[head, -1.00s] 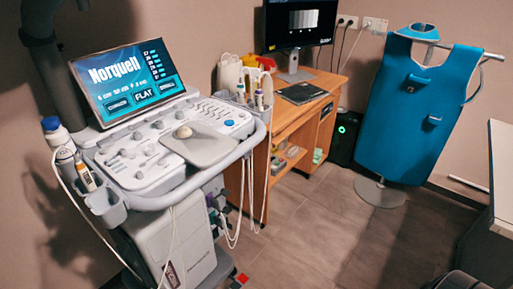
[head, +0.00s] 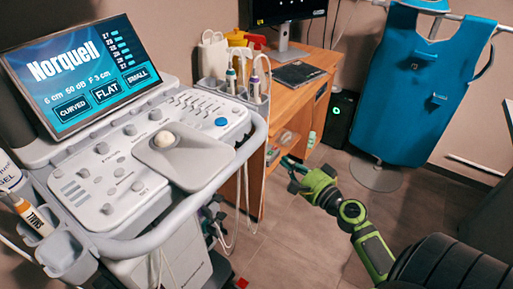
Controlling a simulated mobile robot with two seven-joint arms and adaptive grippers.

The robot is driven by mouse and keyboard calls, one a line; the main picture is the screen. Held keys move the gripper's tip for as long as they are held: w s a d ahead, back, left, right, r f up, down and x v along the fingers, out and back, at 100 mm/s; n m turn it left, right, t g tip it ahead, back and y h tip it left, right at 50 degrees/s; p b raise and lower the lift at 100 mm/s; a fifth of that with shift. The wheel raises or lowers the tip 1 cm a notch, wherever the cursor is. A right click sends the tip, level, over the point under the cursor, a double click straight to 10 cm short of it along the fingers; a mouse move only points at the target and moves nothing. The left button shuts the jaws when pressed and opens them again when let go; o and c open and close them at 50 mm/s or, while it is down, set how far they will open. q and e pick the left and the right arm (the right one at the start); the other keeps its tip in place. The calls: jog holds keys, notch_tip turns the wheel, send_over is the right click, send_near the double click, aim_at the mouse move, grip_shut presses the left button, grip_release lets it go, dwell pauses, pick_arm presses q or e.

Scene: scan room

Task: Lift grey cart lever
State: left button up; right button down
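The grey-white ultrasound cart (head: 200,210) fills the left of the head view, with its screen, control panel and pale front handle rail. I cannot clearly make out a separate lever on it. A grey palm rest with a pale trackball (head: 163,139) sits mid-panel. My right gripper (head: 290,175), with dark fingers and a green body, points left in front of the desk, to the right of the cart. Its fingers look spread and empty, apart from the cart. My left gripper is not in view.
A wooden desk (head: 285,105) with a monitor stands behind the cart. Probes and cables hang at the cart's right side. A blue apron (head: 415,100) hangs on a stand at the right. Open tiled floor (head: 270,255) lies between cart and stand.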

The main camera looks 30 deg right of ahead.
jog(key=w+a+p, duration=0.4)
jog(key=w, duration=0.4)
jog(key=shift+w+a+r, duration=0.15)
dwell(0.5)
dwell(0.4)
jog(key=shift+a+m+p, duration=0.15)
jog(key=shift+m+p, duration=0.35)
